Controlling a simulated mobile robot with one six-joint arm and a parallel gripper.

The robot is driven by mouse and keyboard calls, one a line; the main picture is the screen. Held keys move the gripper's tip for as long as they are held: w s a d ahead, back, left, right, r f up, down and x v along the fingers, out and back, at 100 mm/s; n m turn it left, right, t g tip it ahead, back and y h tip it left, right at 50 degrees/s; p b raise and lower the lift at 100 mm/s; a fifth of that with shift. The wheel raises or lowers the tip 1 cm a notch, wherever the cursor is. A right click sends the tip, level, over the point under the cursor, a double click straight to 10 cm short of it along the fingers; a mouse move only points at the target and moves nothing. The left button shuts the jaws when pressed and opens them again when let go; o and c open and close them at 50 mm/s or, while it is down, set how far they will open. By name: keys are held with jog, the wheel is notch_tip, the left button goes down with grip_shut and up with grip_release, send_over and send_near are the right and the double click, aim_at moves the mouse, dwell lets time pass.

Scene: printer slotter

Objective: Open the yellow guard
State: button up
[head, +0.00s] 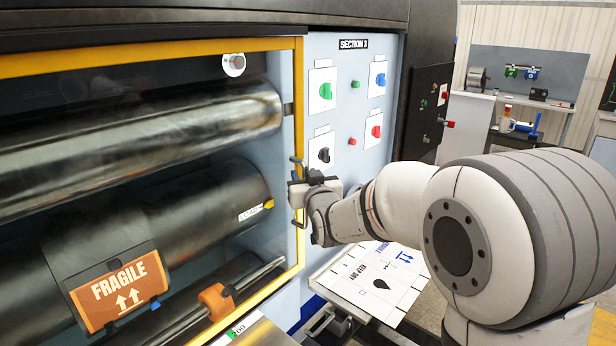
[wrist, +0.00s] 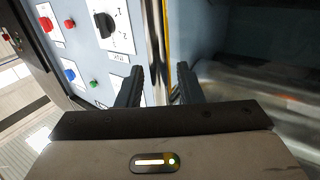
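The yellow guard (head: 299,110) is a yellow-framed clear panel over dark rollers. It looks shut against the light-blue machine face. Its right-hand frame edge runs upright, and a thin dark handle (head: 297,162) shows on it. My gripper (head: 296,190) is at this edge, at about handle height. In the wrist view my gripper (wrist: 160,84) has its two dark fingers apart. The yellow frame edge (wrist: 166,22) and a grey upright bar run down towards the gap between them. I cannot tell whether either finger touches the handle.
The control panel (head: 345,90) with coloured knobs and buttons is right of the guard. A tray with a white printed sheet (head: 375,280) sits below my arm. A black box (head: 425,110) stands further right. A workbench (head: 520,105) is in the background.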

grip_shut()
